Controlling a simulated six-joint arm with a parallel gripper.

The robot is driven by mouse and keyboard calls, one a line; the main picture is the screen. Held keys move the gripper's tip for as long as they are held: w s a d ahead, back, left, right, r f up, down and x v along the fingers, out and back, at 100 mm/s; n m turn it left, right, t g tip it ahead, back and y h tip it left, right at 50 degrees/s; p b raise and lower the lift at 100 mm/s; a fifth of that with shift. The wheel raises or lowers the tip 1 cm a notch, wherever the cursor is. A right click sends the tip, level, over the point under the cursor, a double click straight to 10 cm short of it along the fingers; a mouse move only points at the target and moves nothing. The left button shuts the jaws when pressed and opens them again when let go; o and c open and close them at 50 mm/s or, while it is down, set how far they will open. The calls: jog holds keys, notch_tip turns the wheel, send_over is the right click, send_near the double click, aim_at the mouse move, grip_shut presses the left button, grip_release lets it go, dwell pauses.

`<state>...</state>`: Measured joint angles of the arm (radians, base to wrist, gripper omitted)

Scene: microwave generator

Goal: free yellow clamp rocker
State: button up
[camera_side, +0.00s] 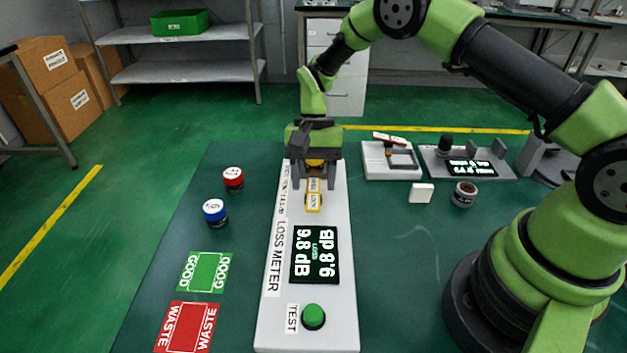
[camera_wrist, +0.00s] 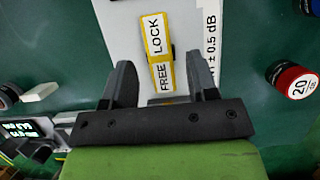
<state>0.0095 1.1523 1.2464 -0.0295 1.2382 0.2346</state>
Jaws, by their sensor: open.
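The yellow clamp rocker (camera_side: 313,201) sits on the far part of the white loss meter (camera_side: 340,275). In the wrist view the rocker (camera_wrist: 157,45) has a LOCK label at its upper end and a FREE label at its lower end. My gripper (camera_side: 314,184) is over the far end of the meter, pointing down. In the wrist view my gripper (camera_wrist: 159,64) is open, with one finger on each side of the rocker's FREE end and visible gaps between. Whether the fingertips touch the meter cannot be told. The rocker's tilt is unclear.
The meter shows 9.8 dB (camera_side: 314,254), with a green TEST button (camera_side: 313,317) nearer. Red (camera_side: 233,178) and blue (camera_side: 215,211) capped cylinders stand left, above GOOD (camera_side: 205,272) and WASTE (camera_side: 187,327) mats. A white block (camera_side: 421,193) and dark cylinder (camera_side: 464,194) stand right.

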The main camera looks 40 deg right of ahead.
jog(key=shift+s+a+f, duration=0.15)
jog(key=shift+f, duration=0.3)
jog(key=c, duration=0.9)
jog(key=shift+w+d+f+g+y, duration=0.1)
jog(key=shift+w+d+g+y, duration=0.05)
jog(key=shift+g+y, duration=0.35)
jog(key=shift+w+d+f+g+y, duration=0.1)
jog(key=shift+g+y, duration=0.4)
